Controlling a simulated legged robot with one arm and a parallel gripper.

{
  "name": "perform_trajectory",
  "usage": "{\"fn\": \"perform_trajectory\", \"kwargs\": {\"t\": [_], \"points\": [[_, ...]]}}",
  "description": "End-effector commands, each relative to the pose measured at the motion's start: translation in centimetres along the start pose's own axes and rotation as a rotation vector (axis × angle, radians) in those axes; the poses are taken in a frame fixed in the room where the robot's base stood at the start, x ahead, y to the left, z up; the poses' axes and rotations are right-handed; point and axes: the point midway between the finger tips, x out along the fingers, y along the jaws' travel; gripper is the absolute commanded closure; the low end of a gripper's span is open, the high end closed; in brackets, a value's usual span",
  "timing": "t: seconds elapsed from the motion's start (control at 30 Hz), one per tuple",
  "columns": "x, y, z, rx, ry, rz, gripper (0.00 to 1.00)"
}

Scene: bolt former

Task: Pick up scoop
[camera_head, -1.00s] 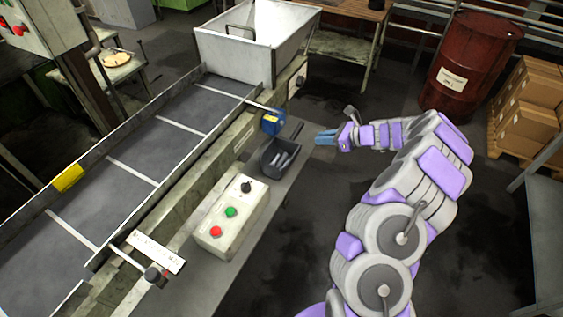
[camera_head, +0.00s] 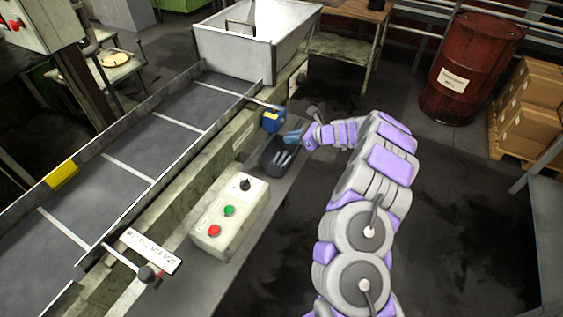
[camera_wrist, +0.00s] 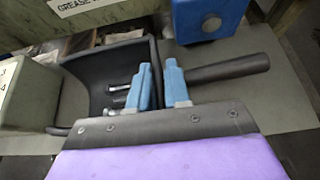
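The scoop (camera_wrist: 92,75) is dark grey, with an open bowl holding several metal bolts and a round handle (camera_wrist: 232,71) pointing right in the wrist view. In the head view the scoop (camera_head: 272,160) lies on the grey ledge beside the conveyor. My gripper (camera_wrist: 162,72) has two blue fingers set apart, with a gap between them. In the wrist view they overlap the handle's near end beside the bowl. The gripper (camera_head: 292,137) is at the scoop's handle end in the head view. I cannot tell whether the fingers touch the handle.
A blue box (camera_head: 272,119) stands just behind the scoop, close to my fingers. A control box (camera_head: 230,218) with buttons sits nearer on the ledge. The conveyor (camera_head: 130,150) and white hopper (camera_head: 258,38) border the left and back. Open floor lies right of the ledge.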

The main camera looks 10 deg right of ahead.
Motion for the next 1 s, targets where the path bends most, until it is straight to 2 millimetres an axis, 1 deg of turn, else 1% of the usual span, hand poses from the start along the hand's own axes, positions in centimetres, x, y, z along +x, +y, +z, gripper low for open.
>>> {"fn": "perform_trajectory", "kwargs": {"t": [0.03, 0.1, 0.33, 0.37, 0.5, 0.53, 1.0], "points": [[0.97, 0.15, -0.38, -0.001, 0.005, 0.004, 0.83], [1.57, 0.13, -0.41, 0.000, 0.006, 0.004, 0.83], [1.86, 0.09, -0.38, 0.001, 0.007, 0.005, 0.83], [1.86, 0.09, -0.40, 0.001, 0.007, 0.006, 0.85], [1.86, 0.11, -0.46, 0.002, 0.008, 0.006, 0.98], [1.86, 0.11, -0.48, 0.002, 0.008, 0.006, 1.00], [1.86, 0.08, -0.60, 0.003, 0.010, 0.006, 1.00]]}}
